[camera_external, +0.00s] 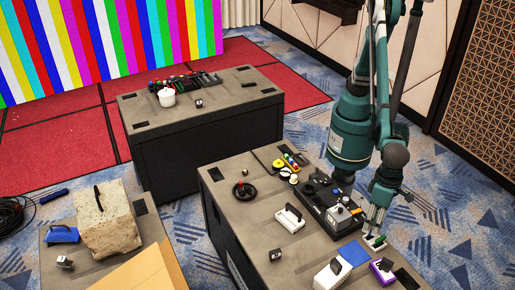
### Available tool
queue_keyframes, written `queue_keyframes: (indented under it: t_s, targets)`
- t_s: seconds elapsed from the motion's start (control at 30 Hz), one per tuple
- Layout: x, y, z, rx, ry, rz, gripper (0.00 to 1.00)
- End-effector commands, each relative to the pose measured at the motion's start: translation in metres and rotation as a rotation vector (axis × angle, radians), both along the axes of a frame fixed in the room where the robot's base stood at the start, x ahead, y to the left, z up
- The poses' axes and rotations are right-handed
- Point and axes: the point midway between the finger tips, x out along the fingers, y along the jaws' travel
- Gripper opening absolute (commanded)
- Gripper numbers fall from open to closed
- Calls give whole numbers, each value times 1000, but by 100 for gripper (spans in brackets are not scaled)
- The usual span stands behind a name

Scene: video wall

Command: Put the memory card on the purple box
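A small purple box (383,270) with a pale top lies near the front right edge of the near black case. My gripper (374,236) points down just behind it, low over the case top, at the case's right edge. A small green and white item (379,243) is at my fingertips; it is too small to tell whether it is held or what it is. I cannot tell whether my fingers are open or shut. I cannot pick out the memory card for sure.
The near case top (237,222) also bears a blue flat piece (354,252), white-handled items (290,218), a black console (327,200) and a black ring-shaped item (244,191). A second case (230,92) stands behind. A stone block (105,222) stands at left.

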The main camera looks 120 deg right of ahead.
Motion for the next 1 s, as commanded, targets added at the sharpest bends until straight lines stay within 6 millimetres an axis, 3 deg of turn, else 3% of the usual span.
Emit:
queue_keyframes:
  t_s: [0.03,0.2,0.53,1.0]
  targets:
    - [8,-17,11,7,-8,13,28]
    - [30,-68,41,27,-38,76,28]
    - [57,-169,91,52,-105,198,28]
    - [64,-313,144,51,-217,370,28]
